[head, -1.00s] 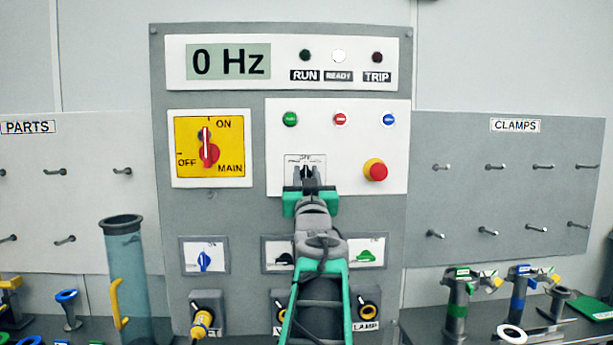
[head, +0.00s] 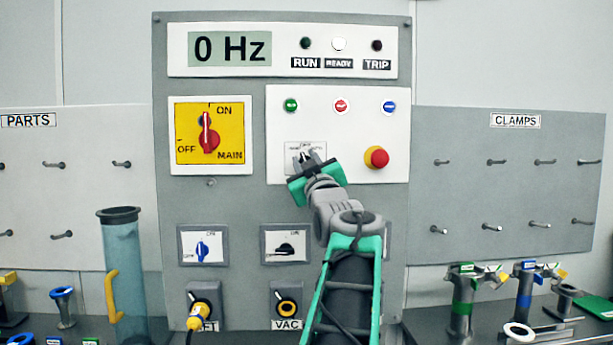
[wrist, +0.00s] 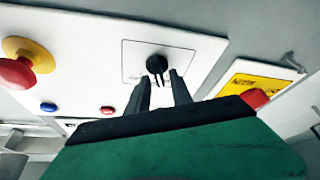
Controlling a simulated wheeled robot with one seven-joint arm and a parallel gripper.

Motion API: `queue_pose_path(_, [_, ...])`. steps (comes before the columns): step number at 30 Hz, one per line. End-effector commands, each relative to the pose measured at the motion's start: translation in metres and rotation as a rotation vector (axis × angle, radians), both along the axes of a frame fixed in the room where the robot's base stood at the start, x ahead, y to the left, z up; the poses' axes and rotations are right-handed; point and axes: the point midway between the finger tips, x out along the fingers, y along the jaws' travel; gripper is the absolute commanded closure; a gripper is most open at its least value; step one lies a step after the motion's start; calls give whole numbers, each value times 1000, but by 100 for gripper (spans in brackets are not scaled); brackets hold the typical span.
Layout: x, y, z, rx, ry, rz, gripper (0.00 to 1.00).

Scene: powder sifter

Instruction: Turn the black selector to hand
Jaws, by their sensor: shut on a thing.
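The black selector (wrist: 157,64) sits on a small white plate (wrist: 132,49) in the upper middle of the wrist view. In the head view its plate (head: 291,151) is on the white control panel, left of the red mushroom button, and the knob is mostly hidden by my gripper. My gripper (head: 307,161) is shut on the selector, with its two dark fingers reaching the knob; the fingers also show in the wrist view (wrist: 160,83). My gripper is tilted about its own axis. The plate's lettering is too small to read, so the pointed position cannot be told.
A red mushroom button (head: 377,157) on a yellow collar stands out right of my gripper. Green (head: 291,105), red (head: 341,106) and blue (head: 389,106) buttons are above. The red main switch (head: 208,135) is to the left. The display (head: 230,48) reads 0 Hz.

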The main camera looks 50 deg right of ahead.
Motion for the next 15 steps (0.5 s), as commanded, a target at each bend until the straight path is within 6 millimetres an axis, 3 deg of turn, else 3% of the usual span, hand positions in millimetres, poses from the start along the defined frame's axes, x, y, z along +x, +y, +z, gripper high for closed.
queue_pose_path(1, [-1, -2, -6, -24, 31, -2, 100])
queue_pose_path(15, [1, -1, -4, -211, 248, -1, 100])
